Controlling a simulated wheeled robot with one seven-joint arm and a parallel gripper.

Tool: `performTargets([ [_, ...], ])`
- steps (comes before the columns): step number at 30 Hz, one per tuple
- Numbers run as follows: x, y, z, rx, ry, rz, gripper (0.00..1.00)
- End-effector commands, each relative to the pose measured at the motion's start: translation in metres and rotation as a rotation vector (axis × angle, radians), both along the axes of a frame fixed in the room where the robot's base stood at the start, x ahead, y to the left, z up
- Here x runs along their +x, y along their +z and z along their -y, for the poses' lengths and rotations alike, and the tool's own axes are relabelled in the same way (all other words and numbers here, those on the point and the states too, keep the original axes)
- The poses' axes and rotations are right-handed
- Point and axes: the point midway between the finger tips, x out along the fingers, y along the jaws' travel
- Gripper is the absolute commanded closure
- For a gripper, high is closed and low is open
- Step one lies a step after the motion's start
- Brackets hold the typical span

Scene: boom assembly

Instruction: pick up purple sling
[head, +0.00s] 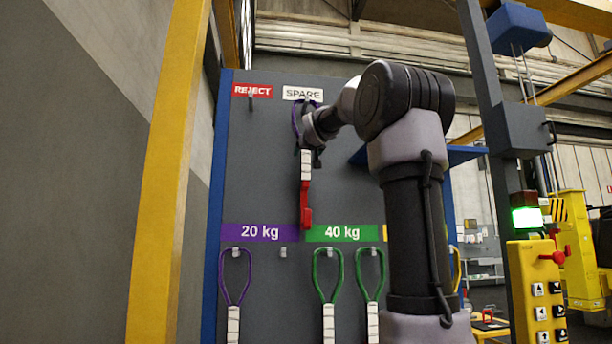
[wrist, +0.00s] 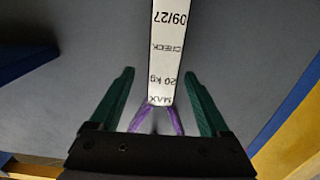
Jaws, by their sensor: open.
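A purple sling (head: 296,118) hangs from the hook under the SPARE sign, with a white label sleeve (head: 306,166) and a red hook (head: 305,208) at its lower end. My gripper (head: 303,150) is in front of it and hides part of its loop. In the wrist view, my gripper (wrist: 159,76) is open, with a green finger on each side of the sling's white label (wrist: 163,50), which reads 20 kg and 09/27 upside down. The purple strands (wrist: 175,122) show between the fingers, apart from both. Another purple sling (head: 236,278) hangs under the 20 kg sign.
Two green slings (head: 328,276) hang under the 40 kg sign (head: 342,233). The REJECT sign (head: 252,91) has a bare hook below it. A yellow post (head: 165,180) stands left of the grey board (head: 262,160). A yellow control box (head: 538,290) stands at the right.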

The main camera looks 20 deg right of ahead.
Motion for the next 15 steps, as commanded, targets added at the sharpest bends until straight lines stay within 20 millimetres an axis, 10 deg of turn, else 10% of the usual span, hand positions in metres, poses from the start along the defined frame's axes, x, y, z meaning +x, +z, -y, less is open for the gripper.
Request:
performTargets([
  [15, 0.048, 0.0, 0.013, 0.001, -0.001, -0.002, 0.2],
])
